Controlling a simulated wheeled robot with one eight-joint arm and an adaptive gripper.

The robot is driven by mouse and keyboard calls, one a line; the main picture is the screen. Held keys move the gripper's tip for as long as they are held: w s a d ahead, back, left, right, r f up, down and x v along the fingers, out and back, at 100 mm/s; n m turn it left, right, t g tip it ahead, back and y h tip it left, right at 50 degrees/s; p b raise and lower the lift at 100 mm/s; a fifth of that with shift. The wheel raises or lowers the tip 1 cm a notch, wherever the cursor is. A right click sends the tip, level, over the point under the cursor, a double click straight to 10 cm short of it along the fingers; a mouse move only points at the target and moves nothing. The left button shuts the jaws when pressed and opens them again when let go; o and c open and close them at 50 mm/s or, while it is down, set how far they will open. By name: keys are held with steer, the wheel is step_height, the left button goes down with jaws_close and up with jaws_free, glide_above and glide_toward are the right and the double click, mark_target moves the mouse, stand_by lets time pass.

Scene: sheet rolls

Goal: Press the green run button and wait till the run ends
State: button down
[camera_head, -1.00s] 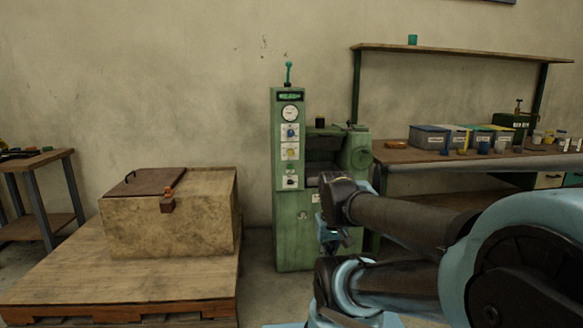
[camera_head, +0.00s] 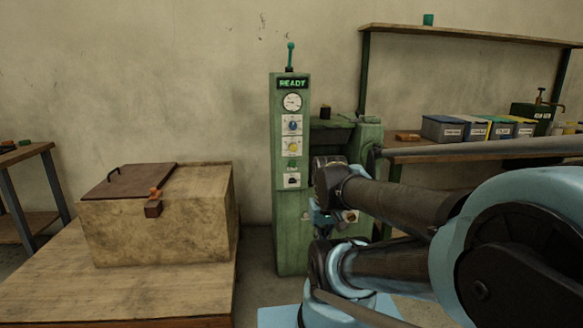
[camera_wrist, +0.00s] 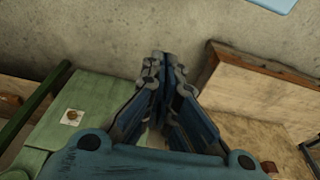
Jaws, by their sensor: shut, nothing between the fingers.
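The green machine (camera_head: 292,225) stands against the wall in the head view, with a tall control column. Its display (camera_head: 293,84) reads READY. Below it are a round gauge (camera_head: 292,102), a blue knob (camera_head: 292,126), a yellow knob (camera_head: 292,146), a small green control (camera_head: 292,165), which may be the run button, and a dark switch (camera_head: 292,181). My gripper (camera_wrist: 161,60) is shut and empty in the wrist view, apart from any control. In the head view it is mostly hidden by my arm, low in front of the machine.
A wooden chest (camera_head: 150,225) sits on a low wooden platform (camera_head: 130,295) at left. A bench (camera_head: 440,153) with several bins stands at right under a shelf (camera_head: 470,35). A green surface with a small knob on a pale plate (camera_wrist: 72,117) shows in the wrist view.

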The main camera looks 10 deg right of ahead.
mark_target(294, 166)
steer(key=w+d+r+n+t+h, duration=0.1)
steer(key=w+d+r+n+h, duration=0.15)
steer(key=w, duration=0.55)
steer(key=w+d+r+n+t+h, duration=0.1)
steer(key=w+d+r+n+h, duration=0.15)
steer(key=w, duration=0.55)
steer(key=w+d+r+n+t+h, duration=0.1)
steer(key=w+d+r, duration=0.15)
steer(key=w, duration=0.55)
steer(key=w+a+f+n+t+h, duration=0.1)
steer(key=w+a+n+t, duration=0.1)
steer(key=w, duration=0.6)
steer(key=w+a+f+n+t+h, duration=0.2)
steer(key=w+a+n, duration=0.1)
steer(key=w, duration=0.6)
steer(key=w+a+f+n+t+h, duration=0.1)
steer(key=w+n, duration=0.3)
steer(key=w, duration=0.4)
steer(key=shift+w+a+f+t+h, duration=0.3)
steer(key=shift+w+a+f+t, duration=0.1)
steer(key=shift+a+f, duration=0.2)
steer(key=shift+w, duration=4.4)
